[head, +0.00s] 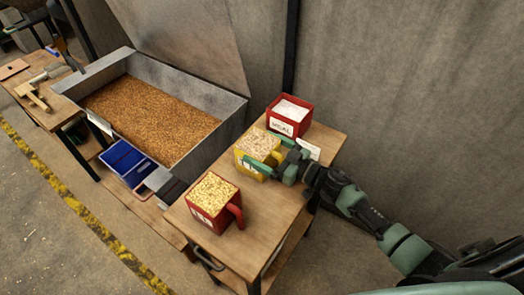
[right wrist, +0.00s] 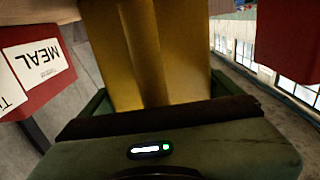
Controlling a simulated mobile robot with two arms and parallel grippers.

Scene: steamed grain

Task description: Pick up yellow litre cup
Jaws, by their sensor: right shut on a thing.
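The yellow litre cup (head: 243,163) stands at the middle of the wooden table in the head view, filled with pale grain. My right gripper (head: 268,160) comes in from the right and is shut on the cup at its right side. In the right wrist view the cup's yellow surface (right wrist: 150,50) fills the space between the jaws (right wrist: 155,102). I cannot tell whether the cup touches the table or is slightly raised. My left gripper is not in view.
A red cup of yellow grain (head: 205,220) stands in front, a red box labelled MEAL (head: 289,116) behind. A white card (head: 308,149) lies right of the gripper. The table's front right corner (head: 262,240) is clear.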

